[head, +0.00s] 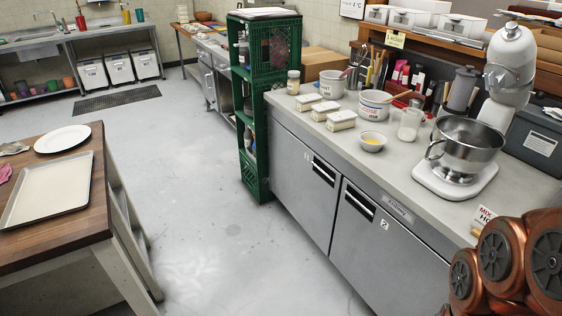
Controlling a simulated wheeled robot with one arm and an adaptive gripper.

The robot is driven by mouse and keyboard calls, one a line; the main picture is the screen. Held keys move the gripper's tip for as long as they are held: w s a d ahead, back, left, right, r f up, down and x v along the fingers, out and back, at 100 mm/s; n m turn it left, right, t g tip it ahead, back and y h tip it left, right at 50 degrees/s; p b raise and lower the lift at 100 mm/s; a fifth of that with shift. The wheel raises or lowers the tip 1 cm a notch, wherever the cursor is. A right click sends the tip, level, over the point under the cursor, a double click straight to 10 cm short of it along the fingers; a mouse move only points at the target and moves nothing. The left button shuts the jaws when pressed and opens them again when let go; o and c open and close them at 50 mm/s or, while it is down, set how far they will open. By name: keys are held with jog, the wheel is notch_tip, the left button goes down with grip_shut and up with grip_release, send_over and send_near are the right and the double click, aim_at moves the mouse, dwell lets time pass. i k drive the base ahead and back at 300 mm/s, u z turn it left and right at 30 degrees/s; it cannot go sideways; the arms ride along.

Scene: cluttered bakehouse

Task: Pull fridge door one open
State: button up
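The under-counter fridge has two grey doors side by side below the worktop. The left, farther door (292,178) has a dark slot handle (323,171) near its upper right corner and a small mark I cannot read clearly; I take it to be fridge door one. The right, nearer door (385,258) bears a "2" label and has a similar handle (359,201) near its upper left corner. Both doors look shut, flush with the front. Copper-coloured joints of my arm fill the lower right corner. My gripper is not in view.
A green crate stack (257,160) stands on the floor against the fridge's left end. A wooden table (88,216) with a tray (50,190) is at the left. Grey floor between is clear. A stand mixer (512,68) and butter packs stand on the worktop (395,165).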

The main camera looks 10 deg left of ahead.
aim_at(307, 184)
jog(key=u, duration=0.95)
jog(key=i, duration=0.85)
jog(key=u, duration=0.95)
